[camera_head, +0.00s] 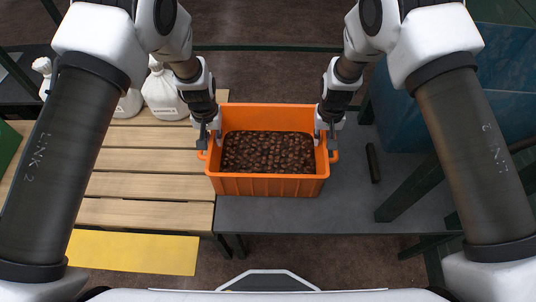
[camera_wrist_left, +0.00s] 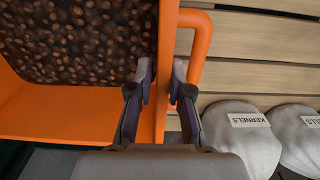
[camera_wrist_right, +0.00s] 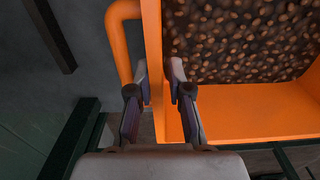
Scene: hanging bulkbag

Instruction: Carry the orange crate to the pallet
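The orange crate (camera_head: 268,186) is upright and filled with dark brown kernels (camera_head: 267,152). In the head view it spans the seam between the slatted wooden pallet (camera_head: 150,161) on the left and the dark grey table (camera_head: 290,215) on the right. I cannot tell whether its bottom touches either. My left gripper (camera_wrist_left: 164,78) is shut on the crate's left wall beside the handle, one finger inside and one outside. My right gripper (camera_wrist_right: 158,78) is shut on the right wall the same way. The crate's underside is hidden.
White kernel sacks (camera_head: 165,92) stand at the pallet's back left. A yellow panel (camera_head: 135,252) lies in front of the pallet. A short dark bar (camera_head: 373,163) lies on the table right of the crate. Dark green frame beams (camera_head: 410,188) and a blue container (camera_head: 400,110) stand at right. The pallet's middle is clear.

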